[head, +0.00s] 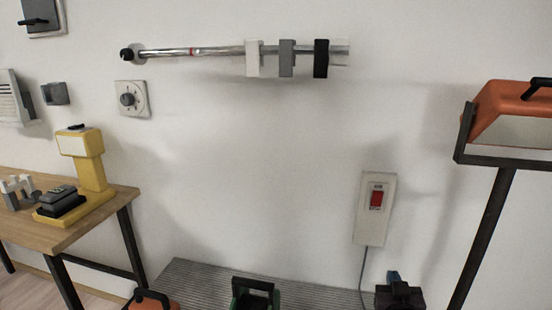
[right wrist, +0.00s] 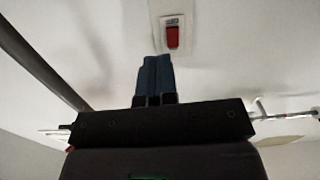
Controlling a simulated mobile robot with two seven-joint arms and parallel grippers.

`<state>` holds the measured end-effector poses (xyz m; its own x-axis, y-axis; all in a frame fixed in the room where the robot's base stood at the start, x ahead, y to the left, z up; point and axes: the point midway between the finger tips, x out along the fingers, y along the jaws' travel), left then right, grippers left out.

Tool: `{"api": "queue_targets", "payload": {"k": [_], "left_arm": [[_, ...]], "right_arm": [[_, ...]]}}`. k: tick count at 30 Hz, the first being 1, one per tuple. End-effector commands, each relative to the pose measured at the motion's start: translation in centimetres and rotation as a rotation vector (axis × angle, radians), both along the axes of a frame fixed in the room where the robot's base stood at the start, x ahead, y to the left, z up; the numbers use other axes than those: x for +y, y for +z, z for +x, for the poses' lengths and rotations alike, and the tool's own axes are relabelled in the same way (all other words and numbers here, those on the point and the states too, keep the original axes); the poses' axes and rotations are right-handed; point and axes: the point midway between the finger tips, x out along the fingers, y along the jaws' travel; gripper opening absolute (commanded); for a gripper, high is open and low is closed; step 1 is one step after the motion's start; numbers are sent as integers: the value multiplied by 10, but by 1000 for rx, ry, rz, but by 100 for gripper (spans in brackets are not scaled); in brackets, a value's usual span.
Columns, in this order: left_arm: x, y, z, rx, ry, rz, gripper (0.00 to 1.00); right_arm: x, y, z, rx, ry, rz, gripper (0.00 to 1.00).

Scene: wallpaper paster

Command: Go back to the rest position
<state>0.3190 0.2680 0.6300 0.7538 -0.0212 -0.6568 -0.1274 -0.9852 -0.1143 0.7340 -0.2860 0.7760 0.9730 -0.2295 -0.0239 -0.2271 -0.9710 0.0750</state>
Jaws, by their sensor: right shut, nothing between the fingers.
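My right gripper (head: 393,276) shows at the bottom edge of the head view, right of centre, with blue fingers on a black body. In the right wrist view its two blue fingers (right wrist: 156,62) are pressed together with nothing between them. The white wall plate with a red switch (head: 376,199) is above and a little left of this gripper in the head view. The same red switch (right wrist: 172,37) shows beyond the fingertips in the right wrist view, apart from them. My left gripper is not in view.
A wooden table (head: 50,235) with a yellow device (head: 93,173) stands at left. A grey ribbed surface (head: 205,286) lies at the bottom, with orange (head: 152,300) and green (head: 240,297) black-handled things. An orange tool (head: 510,103) sits on a dark stand at right. A metal rod (head: 220,50) is on the wall.

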Motion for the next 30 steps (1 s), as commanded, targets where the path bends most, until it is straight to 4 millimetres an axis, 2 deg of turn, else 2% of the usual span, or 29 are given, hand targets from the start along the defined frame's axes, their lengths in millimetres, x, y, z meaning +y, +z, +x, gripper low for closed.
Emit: {"api": "queue_targets", "payload": {"k": [1,6,15,21,24,30], "left_arm": [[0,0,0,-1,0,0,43],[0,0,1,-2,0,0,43],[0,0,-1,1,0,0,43],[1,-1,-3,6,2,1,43],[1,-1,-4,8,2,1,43],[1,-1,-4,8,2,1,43]], "right_arm": [[-5,-18,-20,37,6,-12,0],[-11,-63,-82,150,38,-41,0],[-12,-120,-201,353,113,-65,0],[-5,-141,-285,489,173,-56,0],[0,-146,-322,549,201,-48,0],[9,-148,-380,643,246,-23,0]]}}
